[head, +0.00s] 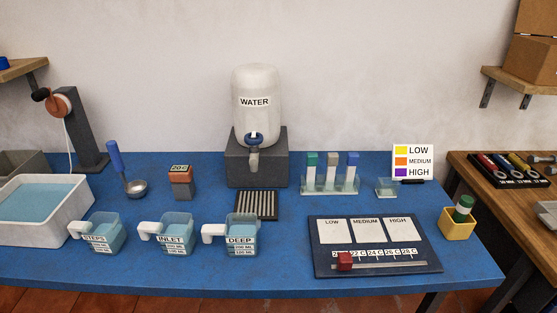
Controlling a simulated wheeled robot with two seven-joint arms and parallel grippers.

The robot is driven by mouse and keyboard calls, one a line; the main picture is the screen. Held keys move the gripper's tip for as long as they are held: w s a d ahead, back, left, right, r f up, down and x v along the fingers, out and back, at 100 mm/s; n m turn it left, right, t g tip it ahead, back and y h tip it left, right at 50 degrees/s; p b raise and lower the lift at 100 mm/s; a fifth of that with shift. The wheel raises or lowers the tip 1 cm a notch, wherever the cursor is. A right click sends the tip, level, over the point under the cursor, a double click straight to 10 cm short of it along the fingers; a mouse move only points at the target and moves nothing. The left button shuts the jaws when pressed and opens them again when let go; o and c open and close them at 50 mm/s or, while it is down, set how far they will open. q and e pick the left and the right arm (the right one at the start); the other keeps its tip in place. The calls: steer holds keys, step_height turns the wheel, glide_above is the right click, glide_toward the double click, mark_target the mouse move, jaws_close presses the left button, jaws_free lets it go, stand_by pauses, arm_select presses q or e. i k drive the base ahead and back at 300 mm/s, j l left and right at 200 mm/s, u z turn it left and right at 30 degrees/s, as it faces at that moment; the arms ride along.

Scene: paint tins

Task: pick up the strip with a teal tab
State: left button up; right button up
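The strip with a teal tab (311,159) stands upright at the left end of a clear holder (343,191) on the blue table. Its green-teal tab is at the top, and its lower part is inside the holder. Neither of my grippers shows in the head view.
The water dispenser (256,110) on its grey block stands left of the holder. A small clear dish (387,187) and the LOW-MEDIUM-HIGH card (413,161) are to its right. A dark board (330,267) lies in front. Several labelled jugs, including DEEP (242,228), stand front left.

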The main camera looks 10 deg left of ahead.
mark_target(312, 158)
steer(key=i+j, duration=0.1)
steer(key=j, duration=0.35)
steer(key=i+j, duration=0.1)
steer(key=j, duration=0.4)
steer(key=i+j, duration=0.1)
steer(key=j, duration=0.35)
